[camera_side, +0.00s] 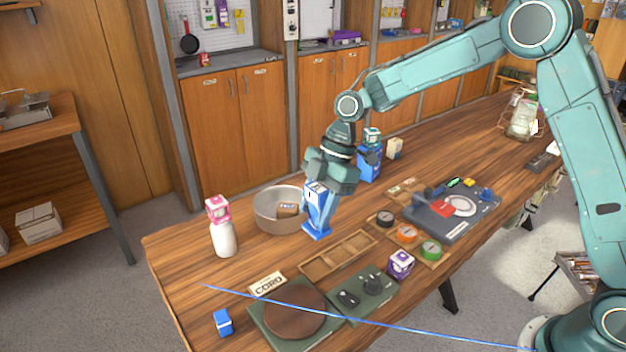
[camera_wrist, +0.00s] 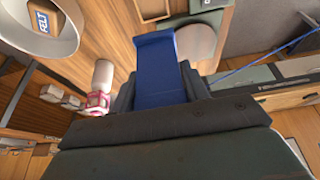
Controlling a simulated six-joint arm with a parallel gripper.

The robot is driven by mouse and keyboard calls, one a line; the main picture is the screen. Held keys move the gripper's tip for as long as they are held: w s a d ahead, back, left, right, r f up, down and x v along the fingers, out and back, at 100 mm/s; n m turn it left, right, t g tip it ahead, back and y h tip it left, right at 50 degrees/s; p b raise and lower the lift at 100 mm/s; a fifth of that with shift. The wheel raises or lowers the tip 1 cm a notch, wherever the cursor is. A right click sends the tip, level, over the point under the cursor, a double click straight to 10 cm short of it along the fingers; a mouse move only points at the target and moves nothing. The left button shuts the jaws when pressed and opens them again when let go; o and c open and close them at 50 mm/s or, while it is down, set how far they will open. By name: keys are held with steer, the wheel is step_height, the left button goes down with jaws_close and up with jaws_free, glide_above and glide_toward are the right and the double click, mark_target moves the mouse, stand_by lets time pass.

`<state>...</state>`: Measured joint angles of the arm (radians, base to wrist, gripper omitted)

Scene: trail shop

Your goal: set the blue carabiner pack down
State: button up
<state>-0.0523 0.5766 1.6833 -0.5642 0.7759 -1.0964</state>
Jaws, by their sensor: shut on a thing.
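The blue carabiner pack (camera_side: 318,212) is upright in my gripper (camera_side: 318,186), which is shut on it and points down. Its wider blue foot is at the bottom, low over the wooden table (camera_side: 185,270); I cannot tell whether it touches. In the wrist view the pack (camera_wrist: 158,70) extends out from between the dark fingers (camera_wrist: 158,92). The fingers hide part of it.
A metal bowl (camera_side: 265,212) with a felt block stands close left of the pack. A white bottle (camera_side: 224,240) topped by a pink box is further left. An empty compartment tray (camera_side: 338,256) lies in front. A blue cord (camera_side: 400,328) crosses the near side.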

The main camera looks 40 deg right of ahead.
steer(key=shift+f, duration=5.65)
steer(key=o, duration=1.1)
steer(key=shift+f, duration=0.1)
steer(key=shift+c, duration=0.2)
steer(key=v, duration=1.2)
